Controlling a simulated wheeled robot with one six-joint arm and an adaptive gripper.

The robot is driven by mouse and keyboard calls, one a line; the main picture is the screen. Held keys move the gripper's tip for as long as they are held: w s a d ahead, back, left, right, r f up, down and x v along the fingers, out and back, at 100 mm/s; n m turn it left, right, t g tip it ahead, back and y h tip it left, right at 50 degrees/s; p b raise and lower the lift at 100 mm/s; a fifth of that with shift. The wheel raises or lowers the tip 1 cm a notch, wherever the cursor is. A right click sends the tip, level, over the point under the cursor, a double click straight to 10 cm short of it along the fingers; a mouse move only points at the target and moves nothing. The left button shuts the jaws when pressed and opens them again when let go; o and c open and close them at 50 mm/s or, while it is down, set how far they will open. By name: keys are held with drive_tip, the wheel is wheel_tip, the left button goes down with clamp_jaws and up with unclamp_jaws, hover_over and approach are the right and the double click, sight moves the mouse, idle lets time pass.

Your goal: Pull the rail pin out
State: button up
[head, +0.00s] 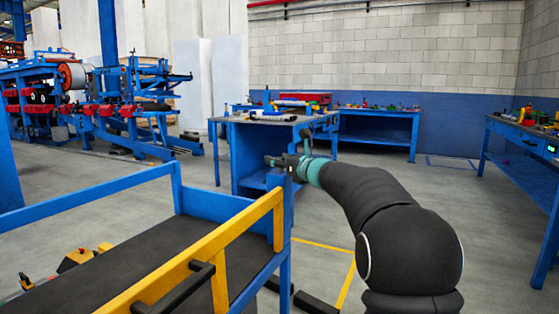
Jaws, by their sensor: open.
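My gripper (271,160) is open at the end of my dark arm with its teal wrist band. It appears at the top of the blue corner post (286,255) of a cart. The yellow rail (205,250) runs along the cart's near side and ends near this post. I cannot make out the rail pin; it is too small or hidden by the gripper and post. I cannot tell whether the fingers touch anything.
The cart has a dark deck (115,262) and a black handle (175,290). A blue workbench (262,150) stands behind the gripper, and another bench (520,135) is at right. Open grey floor lies right of the cart.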

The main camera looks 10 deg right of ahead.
sight(280, 158)
clamp_jaws()
drive_tip(key=shift+r+p, duration=1.15)
drive_tip(key=shift+r, duration=0.45)
drive_tip(key=shift+c, duration=0.7)
unclamp_jaws()
drive_tip(key=shift+o, duration=0.7)
drive_tip(key=shift+f, duration=0.1)
drive_tip(key=v, duration=1.2)
